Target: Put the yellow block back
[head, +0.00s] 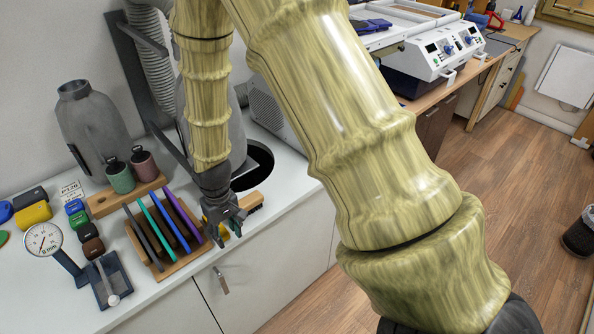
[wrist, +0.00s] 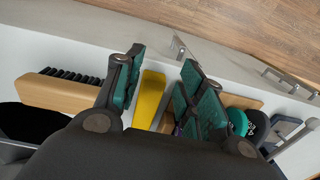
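A yellow block (wrist: 150,98) shows in the wrist view between the two fingers of my gripper (wrist: 160,85). The fingers are spread, with a gap between the block and the right finger. I cannot tell whether the left finger touches it. In the head view my gripper (head: 226,222) is low over the front of the white counter, just right of the wooden rack (head: 182,262). There the block is mostly hidden by the fingers. Another yellow block (head: 33,214) lies at the far left of the counter.
The rack holds several coloured upright plates. A wooden brush (wrist: 62,90) with dark bristles lies left of my gripper in the wrist view. A round dark opening (head: 255,163) is behind my gripper. A dial gauge (head: 43,240) and small blocks stand at left.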

